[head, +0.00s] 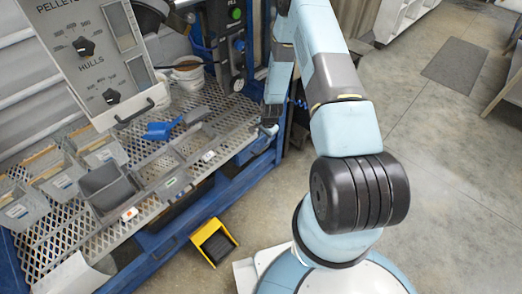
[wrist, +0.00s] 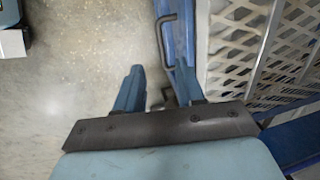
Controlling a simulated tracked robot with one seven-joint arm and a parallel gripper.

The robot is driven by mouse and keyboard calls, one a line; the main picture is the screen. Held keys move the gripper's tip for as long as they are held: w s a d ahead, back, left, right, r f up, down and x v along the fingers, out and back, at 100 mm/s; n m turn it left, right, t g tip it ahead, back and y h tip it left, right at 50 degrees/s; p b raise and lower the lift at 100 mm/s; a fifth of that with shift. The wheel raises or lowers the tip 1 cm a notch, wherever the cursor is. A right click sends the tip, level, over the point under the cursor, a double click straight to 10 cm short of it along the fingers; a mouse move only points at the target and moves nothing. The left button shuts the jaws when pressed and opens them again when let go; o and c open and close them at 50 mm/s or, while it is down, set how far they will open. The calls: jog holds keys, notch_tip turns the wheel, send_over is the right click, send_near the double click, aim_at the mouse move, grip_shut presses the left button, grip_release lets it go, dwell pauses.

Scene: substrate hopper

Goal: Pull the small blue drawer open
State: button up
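A blue panel with a dark bar handle (wrist: 165,38) shows in the wrist view, ahead of my gripper (wrist: 158,84); I take it as the front of the small blue drawer (wrist: 183,30). My two blue fingers are apart, with nothing clearly held between them. The handle lies beyond the fingertips; whether the right finger touches the panel I cannot tell. In the head view, my gripper (head: 268,128) is low at the right end of the blue bench, by a blue box-like part (head: 253,148) under the mesh top. The drawer's handle is not clear there.
The mesh bench top (head: 150,200) carries grey bins (head: 108,187), a blue scoop (head: 160,130) and a white bucket (head: 188,73). A hopper panel (head: 90,50) stands above it. The floor to the right is mostly clear.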

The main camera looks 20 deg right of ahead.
aim_at(261, 151)
jog(key=f, duration=0.3)
jog(key=w+f, duration=0.1)
jog(key=f, duration=0.3)
jog(key=a+f, duration=0.1)
jog(key=f, duration=0.3)
jog(key=shift+w+f, duration=0.25)
jog(key=shift+w, duration=0.15)
jog(key=shift+c, duration=0.5)
grip_shut()
